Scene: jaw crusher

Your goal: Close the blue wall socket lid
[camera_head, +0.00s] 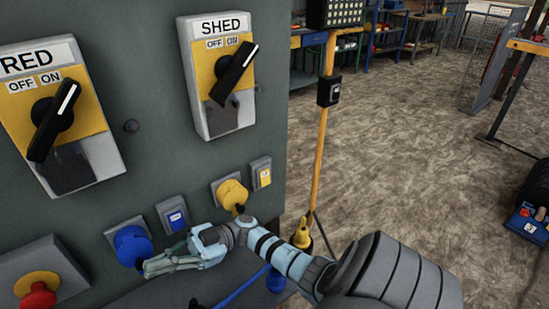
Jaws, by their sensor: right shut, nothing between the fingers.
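The blue wall socket (131,244) is on the grey panel at the lower left, with its round blue lid part facing out. From this angle I cannot tell how far the lid is open. My right gripper (152,266) reaches in from the right, its fingers together and empty. Its fingertips are at the lower right edge of the blue socket and hide a little of it; I cannot tell whether they touch. My left gripper is not in view.
A yellow socket (230,191) sits up and right of the blue one. A red and yellow button (37,290) is at the lower left. Two rotary switches, RED (52,120) and SHED (232,75), stick out above. Open floor lies right.

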